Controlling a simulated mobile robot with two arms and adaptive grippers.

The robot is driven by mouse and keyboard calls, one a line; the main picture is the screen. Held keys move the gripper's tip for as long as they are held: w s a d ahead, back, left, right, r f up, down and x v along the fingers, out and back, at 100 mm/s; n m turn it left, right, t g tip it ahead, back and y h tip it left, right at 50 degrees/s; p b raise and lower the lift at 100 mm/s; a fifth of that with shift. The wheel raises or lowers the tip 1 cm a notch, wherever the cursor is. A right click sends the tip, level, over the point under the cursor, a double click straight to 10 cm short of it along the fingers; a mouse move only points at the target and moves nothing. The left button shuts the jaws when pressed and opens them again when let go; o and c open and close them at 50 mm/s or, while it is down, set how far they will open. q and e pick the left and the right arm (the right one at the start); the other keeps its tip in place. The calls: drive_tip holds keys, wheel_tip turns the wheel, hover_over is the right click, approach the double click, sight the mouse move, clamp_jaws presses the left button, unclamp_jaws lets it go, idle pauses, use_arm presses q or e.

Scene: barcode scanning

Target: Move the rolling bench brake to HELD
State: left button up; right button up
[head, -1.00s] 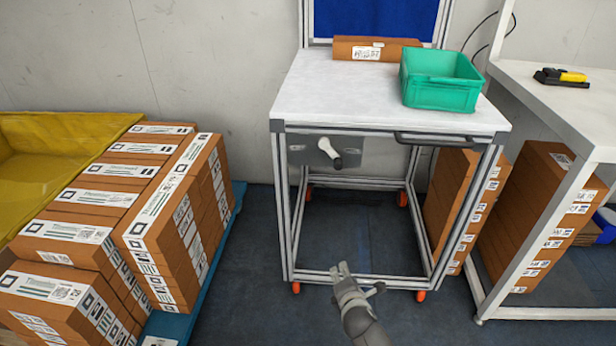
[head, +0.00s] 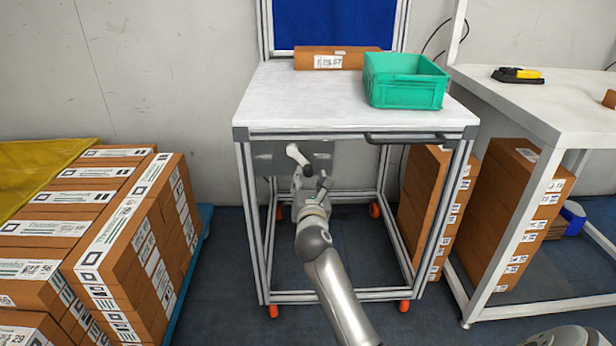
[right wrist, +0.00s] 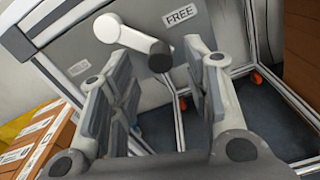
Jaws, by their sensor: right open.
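The rolling bench (head: 350,90) has a white top and a metal frame. A grey brake plate (head: 322,158) hangs under its front left edge. The brake lever (head: 297,156) has a white arm slanting down to the right. In the right wrist view the lever (right wrist: 130,38) ends in a dark knob just below a FREE label (right wrist: 181,15). A second label (right wrist: 79,67) on the plate is unreadable. My right gripper (head: 311,181) is open just in front of and below the lever. The knob appears between its fingers in the wrist view, with no clear contact. My left gripper is out of view.
A green bin (head: 405,88) and a brown box (head: 336,59) stand on the bench. A bar handle (head: 405,139) is at its front right. Stacked boxes (head: 130,230) stand at left. A white table (head: 550,105) with a yellow-black scanner (head: 517,75) is at right.

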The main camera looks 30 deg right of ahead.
sight(309, 173)
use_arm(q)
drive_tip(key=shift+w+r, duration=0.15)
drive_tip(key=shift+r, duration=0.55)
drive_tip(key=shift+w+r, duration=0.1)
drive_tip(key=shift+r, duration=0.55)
use_arm(e)
drive_tip(key=shift+x, duration=1.95)
clamp_jaws()
